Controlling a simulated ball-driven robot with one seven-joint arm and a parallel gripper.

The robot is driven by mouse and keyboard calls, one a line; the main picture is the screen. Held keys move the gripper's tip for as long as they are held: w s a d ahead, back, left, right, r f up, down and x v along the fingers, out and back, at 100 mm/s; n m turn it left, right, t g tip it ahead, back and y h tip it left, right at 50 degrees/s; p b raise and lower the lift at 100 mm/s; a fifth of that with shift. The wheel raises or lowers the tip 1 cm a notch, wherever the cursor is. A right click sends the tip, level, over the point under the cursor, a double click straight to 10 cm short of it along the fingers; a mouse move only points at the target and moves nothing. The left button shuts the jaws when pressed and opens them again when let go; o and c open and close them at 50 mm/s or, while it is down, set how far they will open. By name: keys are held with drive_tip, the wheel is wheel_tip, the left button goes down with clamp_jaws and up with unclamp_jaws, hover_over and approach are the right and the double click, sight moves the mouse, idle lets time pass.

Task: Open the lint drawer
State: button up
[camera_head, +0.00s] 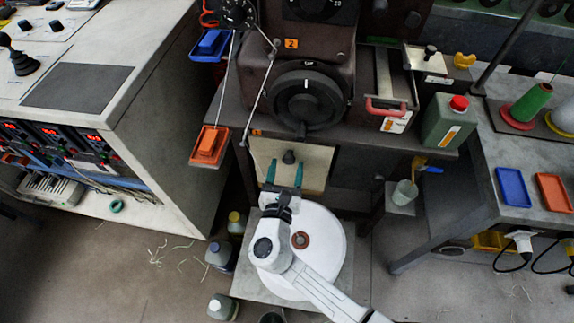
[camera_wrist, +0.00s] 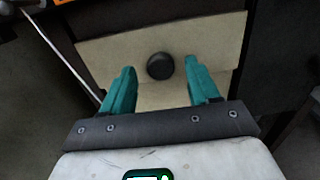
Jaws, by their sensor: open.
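The lint drawer (camera_head: 316,157) is a beige front panel with a round dark knob (camera_head: 289,157), set low under the machine's table. In the wrist view the drawer front (camera_wrist: 110,55) fills the upper middle, and the knob (camera_wrist: 160,66) stands out from it. My gripper (camera_head: 285,166) has two teal fingers, open and empty. In the wrist view my gripper (camera_wrist: 160,75) has a finger on each side of the knob, with visible gaps to it. Whether the fingertips reach as far as the knob's depth is hard to tell. The drawer's upper edge shows no clear gap.
The machine with a black handwheel (camera_head: 305,96) stands above the drawer. An orange tray (camera_head: 209,146) hangs at the left. Bottles (camera_head: 221,256) stand on the floor left of my arm. A cup (camera_head: 404,193) sits on a bracket at the right.

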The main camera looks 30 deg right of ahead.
drive_tip(key=shift+w+d, duration=0.35)
drive_tip(key=shift+w, duration=0.15)
drive_tip(key=shift+c, duration=0.3)
clamp_jaws()
